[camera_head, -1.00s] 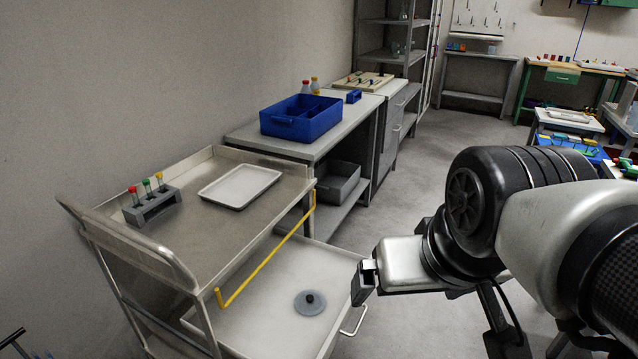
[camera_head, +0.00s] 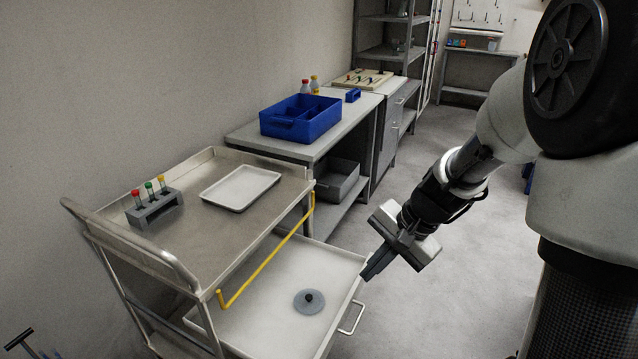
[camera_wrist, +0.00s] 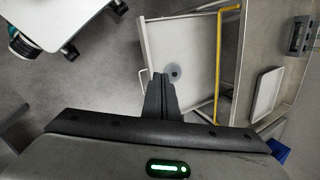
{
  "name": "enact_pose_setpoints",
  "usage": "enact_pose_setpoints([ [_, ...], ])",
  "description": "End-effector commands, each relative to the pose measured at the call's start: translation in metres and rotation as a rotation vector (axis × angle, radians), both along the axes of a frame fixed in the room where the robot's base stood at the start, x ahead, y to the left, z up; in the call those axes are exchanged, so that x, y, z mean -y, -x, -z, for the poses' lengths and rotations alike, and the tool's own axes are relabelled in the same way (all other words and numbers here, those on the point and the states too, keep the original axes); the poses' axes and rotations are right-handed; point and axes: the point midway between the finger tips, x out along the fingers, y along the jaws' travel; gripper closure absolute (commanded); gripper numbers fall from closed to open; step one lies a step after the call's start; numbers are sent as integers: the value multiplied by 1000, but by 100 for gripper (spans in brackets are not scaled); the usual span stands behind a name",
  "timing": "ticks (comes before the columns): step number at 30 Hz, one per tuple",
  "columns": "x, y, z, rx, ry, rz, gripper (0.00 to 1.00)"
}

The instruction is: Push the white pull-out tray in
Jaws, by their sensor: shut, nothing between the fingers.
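The white pull-out tray (camera_head: 268,323) sticks out from under the top of the metal cart, toward the lower right in the head view. A grey disc with a black knob (camera_head: 309,300) lies on it. A metal loop handle (camera_head: 352,318) is on its front edge. My gripper (camera_head: 368,274) is shut and empty, beside the tray's outer edge near its far corner; I cannot tell whether it touches. In the wrist view the shut fingers (camera_wrist: 160,80) point at the tray (camera_wrist: 190,45), and my gripper body hides its near part.
The cart top (camera_head: 225,225) carries a tube rack (camera_head: 155,206) and a small white tray (camera_head: 240,187). A yellow bar (camera_head: 265,262) runs along the cart's side. A bench with a blue bin (camera_head: 300,118) stands behind. Floor to the right is clear.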

Motion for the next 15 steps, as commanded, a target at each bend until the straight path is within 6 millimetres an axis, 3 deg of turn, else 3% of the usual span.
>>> enact_pose_setpoints([
  [1, 10, -9, 21, -52, -59, 88, 100],
  [7, 42, -37, 105, -204, -274, 437, 100],
  [15, 73, -38, 219, -394, -523, 891, 100],
])
